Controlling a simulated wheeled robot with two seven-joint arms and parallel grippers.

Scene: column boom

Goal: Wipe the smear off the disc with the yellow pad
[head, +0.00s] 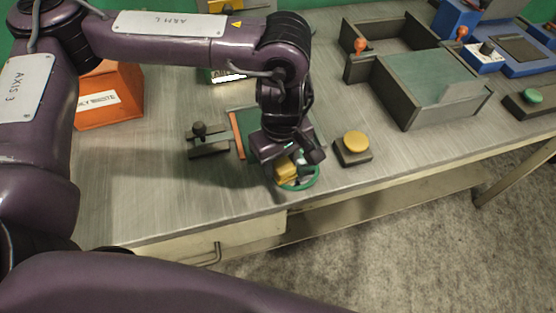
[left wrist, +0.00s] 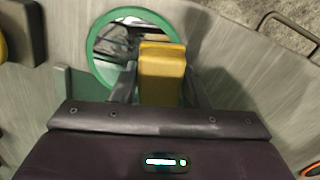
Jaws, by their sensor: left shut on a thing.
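My left gripper (head: 291,164) is shut on the yellow pad (head: 284,171), with a finger on either side of it in the left wrist view (left wrist: 162,75). The disc has a green rim (head: 312,184) and lies near the table's front edge, under the gripper. In the left wrist view the disc (left wrist: 112,42) has a shiny face with light and dark patches; I cannot tell smear from reflection. The pad overlaps the rim's right side there and hides part of the disc. Whether pad and disc touch is unclear. My right gripper is out of view.
A yellow button on a dark base (head: 355,146) stands just right of the disc. A dark clamp-like block (head: 207,140) stands to the left. An orange bin (head: 112,95) is at the left, a grey-green box (head: 425,85) at the right. A drawer handle (head: 207,258) is below the edge.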

